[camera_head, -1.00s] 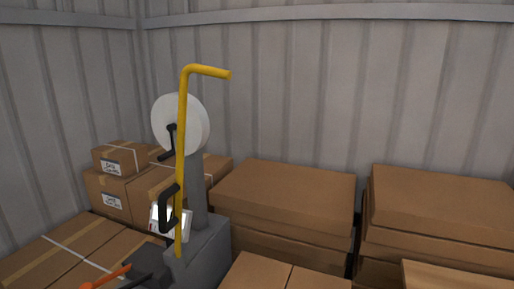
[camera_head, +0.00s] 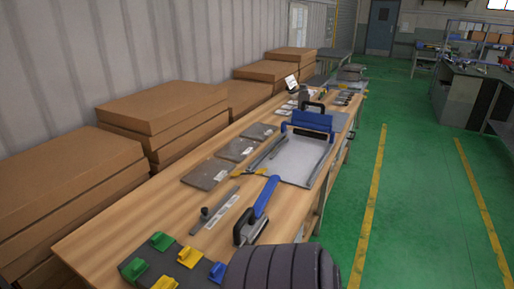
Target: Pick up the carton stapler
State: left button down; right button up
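A long wooden workbench (camera_head: 172,202) runs from the lower left away toward the back. Near its right edge lies a tool with a blue handle (camera_head: 265,197) and a black looped grip at its near end. It may be the carton stapler, but I cannot tell for certain from its shape. Farther along is a blue device (camera_head: 304,135) with a black handle on a pale plate. Neither of my grippers shows.
A dark ribbed rounded thing (camera_head: 283,266) fills the bottom middle; I cannot tell what it is. Yellow, green and blue handled pieces (camera_head: 160,241) lie at the bench's near end. Cardboard boxes (camera_head: 150,108) line the wall. Green floor (camera_head: 415,215) is clear on the right.

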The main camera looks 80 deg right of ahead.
aim_at(246, 230)
jog(key=z, duration=2.45)
